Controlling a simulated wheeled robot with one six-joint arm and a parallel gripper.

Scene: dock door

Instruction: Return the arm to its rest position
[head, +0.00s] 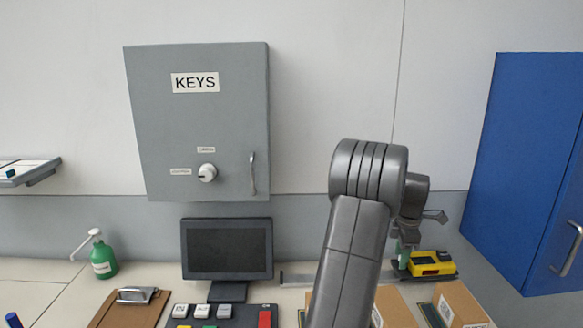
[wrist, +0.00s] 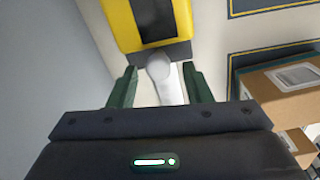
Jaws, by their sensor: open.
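My arm rises from the bottom of the head view and bends over at its top, with my gripper (head: 403,262) hanging down at the right, partly hidden behind the arm. In the wrist view my gripper (wrist: 160,72) has its two green fingers apart, with a gap on each side of a pale grey stem. A yellow device (wrist: 150,22) with a dark screen lies just ahead of the fingertips. In the head view the yellow device (head: 432,263) sits on the counter close beside the gripper.
Cardboard boxes (head: 460,305) stand right of my arm. A blue cabinet (head: 525,165) is at the far right. A monitor (head: 227,250), a button panel (head: 222,316), a clipboard (head: 128,308) and a green bottle (head: 103,260) stand left. The grey KEYS cabinet (head: 200,125) hangs closed above.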

